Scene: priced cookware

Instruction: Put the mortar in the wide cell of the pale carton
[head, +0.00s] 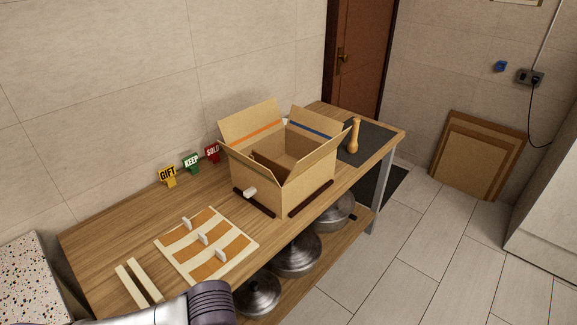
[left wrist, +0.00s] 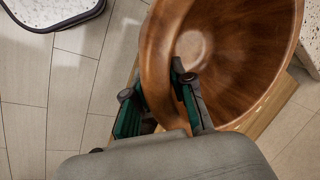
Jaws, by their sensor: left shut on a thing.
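The mortar (left wrist: 240,60) is a brown wooden bowl, seen large in the left wrist view and cut off at the top. My left gripper (left wrist: 157,88) is shut on its wall, one finger inside the bowl and one outside. In the head view only part of my left arm shows at the bottom edge; its gripper and the mortar are out of that view. The pale carton (head: 308,182) stands open on the wooden table, its flaps spread. A dark brown divider (head: 272,166) shows inside; the cell floors are hidden. My right gripper is not in view.
A wooden pestle (head: 354,136) stands on a dark mat (head: 376,148) right of the carton. GIFT (head: 168,173), KEEP (head: 192,161) and SOLD (head: 212,152) signs stand along the wall. A cream rack with orange strips (head: 187,237) lies in front. Metal pots (head: 296,256) sit below.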

